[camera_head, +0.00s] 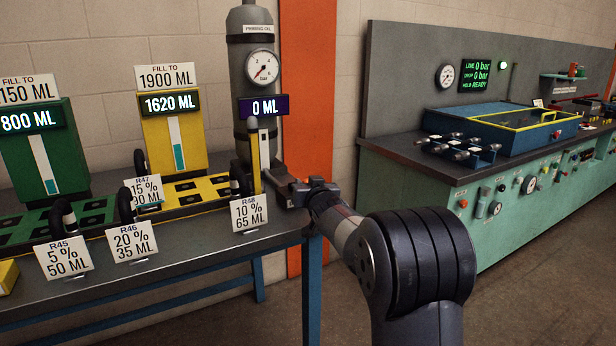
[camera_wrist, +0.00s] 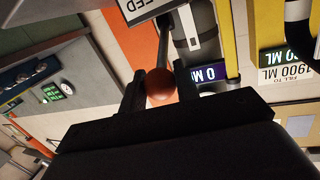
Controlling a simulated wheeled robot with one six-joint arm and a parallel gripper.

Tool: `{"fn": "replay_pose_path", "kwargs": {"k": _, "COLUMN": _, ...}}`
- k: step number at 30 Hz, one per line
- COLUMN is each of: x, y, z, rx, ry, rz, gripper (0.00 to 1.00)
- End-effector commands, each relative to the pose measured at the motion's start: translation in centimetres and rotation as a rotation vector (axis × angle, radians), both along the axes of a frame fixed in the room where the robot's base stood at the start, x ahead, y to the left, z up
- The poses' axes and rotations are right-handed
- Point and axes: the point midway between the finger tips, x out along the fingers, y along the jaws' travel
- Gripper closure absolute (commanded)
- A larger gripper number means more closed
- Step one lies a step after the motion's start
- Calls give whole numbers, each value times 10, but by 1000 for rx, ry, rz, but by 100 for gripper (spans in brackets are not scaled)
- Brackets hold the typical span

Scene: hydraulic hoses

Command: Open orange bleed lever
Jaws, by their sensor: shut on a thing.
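The orange bleed lever shows in the wrist view as a round orange-red knob (camera_wrist: 160,86) on a grey rod. My gripper (camera_wrist: 159,84) is shut on this knob, one dark finger on each side. A white sign (camera_wrist: 146,8) ending in "EED" is partly in view above it. In the head view my gripper (camera_head: 286,183) is at the right end of the bench, beside the grey priming oil cylinder (camera_head: 240,90). The knob is hidden there. The purple display (camera_head: 263,107) reads 0 ML.
A yellow unit (camera_head: 160,130) reading 1620 ML and a green unit (camera_head: 25,160) reading 800 ML stand left on the bench (camera_head: 190,247). Hoses with tags line its front. A second bench (camera_head: 500,190) with a blue tray is at right. Open floor lies between the benches.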

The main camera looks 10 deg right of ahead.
Motion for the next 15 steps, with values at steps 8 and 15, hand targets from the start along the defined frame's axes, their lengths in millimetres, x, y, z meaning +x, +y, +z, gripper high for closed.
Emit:
{"fn": "replay_pose_path", "kwargs": {"k": 8, "x": 2, "y": 1, "z": 7, "rx": -15, "ry": 44, "rz": 0, "gripper": 100}}
{"fn": "replay_pose_path", "kwargs": {"k": 15, "x": 2, "y": 1, "z": 5, "rx": -15, "ry": 45, "rz": 0, "gripper": 100}}
